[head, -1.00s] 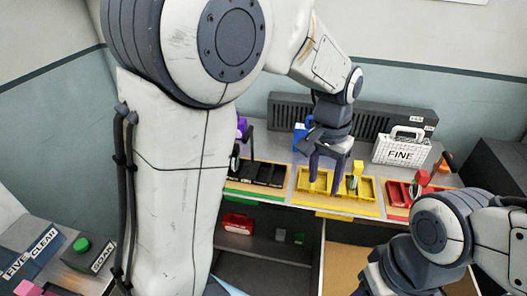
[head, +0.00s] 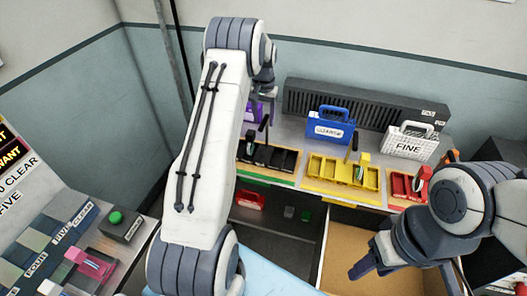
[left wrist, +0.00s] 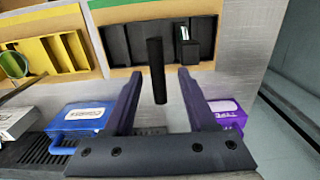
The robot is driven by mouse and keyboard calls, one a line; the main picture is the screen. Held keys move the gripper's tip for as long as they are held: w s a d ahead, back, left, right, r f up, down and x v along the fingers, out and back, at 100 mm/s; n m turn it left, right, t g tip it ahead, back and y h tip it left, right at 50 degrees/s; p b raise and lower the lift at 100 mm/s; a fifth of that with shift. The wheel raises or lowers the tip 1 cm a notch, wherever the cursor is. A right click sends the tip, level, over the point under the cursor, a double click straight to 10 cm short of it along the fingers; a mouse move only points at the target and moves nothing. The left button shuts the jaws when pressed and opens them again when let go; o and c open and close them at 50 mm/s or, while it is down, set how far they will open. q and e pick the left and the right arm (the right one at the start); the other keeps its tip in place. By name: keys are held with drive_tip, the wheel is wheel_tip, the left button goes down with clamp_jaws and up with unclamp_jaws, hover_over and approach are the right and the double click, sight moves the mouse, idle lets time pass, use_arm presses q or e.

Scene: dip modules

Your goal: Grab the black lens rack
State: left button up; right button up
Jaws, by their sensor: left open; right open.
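The black lens rack (head: 270,158) is a slotted black tray on the bench, partly behind my left arm in the head view. A thin black upright post (head: 265,122) rises from it. In the left wrist view the rack (left wrist: 165,42) lies at the top, with a small lens piece in one slot. My left gripper (left wrist: 159,76) is open and empty; the post shows between its dark purple fingers, not touching either. My right gripper (head: 400,262) is open and empty at lower right, away from the rack.
A yellow rack (head: 343,172) and a red rack (head: 402,186) stand right of the black one. Behind are a blue case (head: 331,125), a white FINE basket (head: 409,142) and a purple case (left wrist: 227,112). A black vented unit (head: 363,104) backs the bench.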

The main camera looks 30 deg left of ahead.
use_arm(q)
wheel_tip(320, 180, down, 5)
drive_tip(key=p, duration=0.2)
drive_tip(key=shift+s+d+p, duration=0.1)
drive_tip(key=shift+d+p, duration=0.05)
drive_tip(key=shift+p, duration=0.2)
clamp_jaws()
drive_tip(key=shift+r, duration=0.1)
idle(0.9)
